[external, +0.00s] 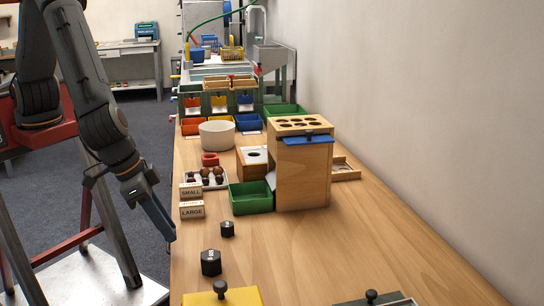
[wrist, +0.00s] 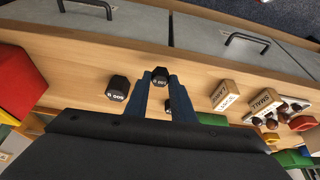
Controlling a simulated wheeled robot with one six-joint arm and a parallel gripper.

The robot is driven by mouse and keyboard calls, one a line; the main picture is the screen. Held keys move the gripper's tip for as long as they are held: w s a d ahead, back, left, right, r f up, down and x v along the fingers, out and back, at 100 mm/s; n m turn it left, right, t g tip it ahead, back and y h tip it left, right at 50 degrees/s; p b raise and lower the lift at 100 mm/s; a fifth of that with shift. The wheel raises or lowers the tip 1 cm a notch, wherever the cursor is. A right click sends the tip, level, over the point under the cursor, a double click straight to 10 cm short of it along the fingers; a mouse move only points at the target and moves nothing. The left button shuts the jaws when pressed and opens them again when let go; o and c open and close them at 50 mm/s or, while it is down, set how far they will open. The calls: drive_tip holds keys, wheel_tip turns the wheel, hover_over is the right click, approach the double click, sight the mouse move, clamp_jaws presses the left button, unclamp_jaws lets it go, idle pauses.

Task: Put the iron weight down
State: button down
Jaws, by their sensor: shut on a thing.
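My gripper (external: 168,235) hangs at the left long edge of the wooden table in the external view. In the wrist view its two blue fingers (wrist: 161,82) are shut on a black iron weight (wrist: 160,74) with pale lettering, held at the fingertips. The held weight is hidden in the external view. A larger black weight (external: 210,262) stands on the table to the right of my gripper; it also shows in the wrist view (wrist: 117,88). A smaller black weight (external: 227,229) stands behind it, partly hidden between the fingers in the wrist view (wrist: 168,104).
Wooden LARGE (external: 192,210) and SMALL (external: 190,190) signs stand beyond the weights, near a tray of chestnuts (external: 207,184). A green bin (external: 250,198) and a tall wooden box (external: 302,170) stand further right. A yellow lidded thing (external: 222,296) is at the front.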

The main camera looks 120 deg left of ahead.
wheel_tip(320, 180, up, 6)
drive_tip(key=p, duration=0.2)
hover_over(227, 229)
drive_tip(key=w+a, duration=0.1)
drive_tip(key=w, duration=0.6)
drive_tip(key=shift+m, duration=0.3)
drive_tip(key=shift+w+a+f+p, duration=0.1)
drive_tip(key=shift+a+f+p, duration=0.15)
drive_tip(key=shift+f, duration=1.35)
drive_tip(key=shift+s+a+f+p, duration=0.1)
drive_tip(key=shift+f+p, duration=0.3)
drive_tip(key=shift+f, duration=1.15)
drive_tip(key=shift+w+a+f+p, duration=0.1)
drive_tip(key=shift+a+f+p, duration=0.15)
drive_tip(key=shift+f, duration=1.35)
drive_tip(key=shift+f, duration=0.1)
drive_tip(key=shift+f, duration=0.1)
drive_tip(key=c, duration=1.6)
unclamp_jaws()
drive_tip(key=shift+c, duration=0.2)
drive_tip(key=shift+o, duration=0.6)
